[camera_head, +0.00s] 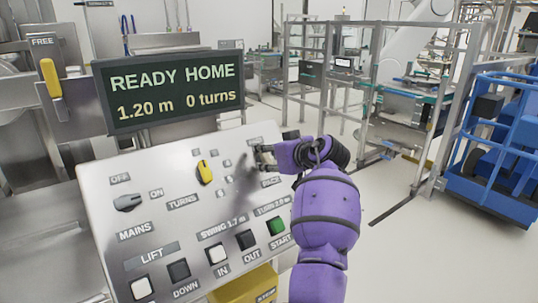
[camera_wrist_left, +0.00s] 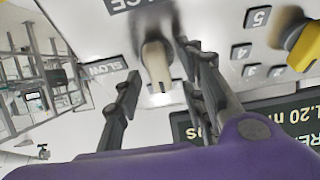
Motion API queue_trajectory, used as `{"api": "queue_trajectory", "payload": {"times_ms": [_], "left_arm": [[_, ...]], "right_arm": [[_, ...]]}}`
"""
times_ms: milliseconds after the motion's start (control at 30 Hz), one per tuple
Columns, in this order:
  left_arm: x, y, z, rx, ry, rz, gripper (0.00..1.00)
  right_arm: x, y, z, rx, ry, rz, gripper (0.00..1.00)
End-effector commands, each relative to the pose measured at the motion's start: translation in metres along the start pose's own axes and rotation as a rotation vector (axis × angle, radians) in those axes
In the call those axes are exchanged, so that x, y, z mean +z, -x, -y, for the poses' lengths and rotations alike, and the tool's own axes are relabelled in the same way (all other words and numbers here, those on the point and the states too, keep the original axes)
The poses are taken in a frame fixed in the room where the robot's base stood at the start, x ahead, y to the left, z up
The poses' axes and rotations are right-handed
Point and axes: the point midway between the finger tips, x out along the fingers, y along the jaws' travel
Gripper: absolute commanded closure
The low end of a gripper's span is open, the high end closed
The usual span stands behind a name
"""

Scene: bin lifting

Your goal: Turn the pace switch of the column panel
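The tilted grey column panel (camera_head: 150,215) fills the lower left of the head view. Its PACE label (camera_head: 270,182) shows just below my left gripper (camera_head: 264,157), which covers the pace switch there. In the left wrist view the pace switch (camera_wrist_left: 156,62) is a pale beige knob near a SLOW label (camera_wrist_left: 102,68). My left gripper (camera_wrist_left: 160,62) is open, with one dark finger on each side of the knob. The right finger looks very close to it; I cannot tell whether it touches. My right gripper is not in view.
A display (camera_head: 172,90) above the panel reads READY HOME, 1.20 m, 0 turns. The yellow turns knob (camera_head: 204,172), the mains switch (camera_head: 128,203) and the green start button (camera_head: 277,226) sit nearby. A blue cart (camera_head: 500,150) stands right; open floor lies between.

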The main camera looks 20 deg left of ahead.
Motion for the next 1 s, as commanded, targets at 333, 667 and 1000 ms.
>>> {"api": "queue_trajectory", "payload": {"times_ms": [333,667,1000], "left_arm": [[0.0,-0.001,0.0,0.001,0.0,0.0,0.74],[0.0,-0.001,0.0,0.002,-0.001,0.0,1.0],[-0.004,0.001,0.0,0.029,-0.082,-0.003,1.0]], "right_arm": [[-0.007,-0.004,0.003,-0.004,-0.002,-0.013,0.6],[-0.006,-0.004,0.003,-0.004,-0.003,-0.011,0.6],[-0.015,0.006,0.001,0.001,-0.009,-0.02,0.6]]}}
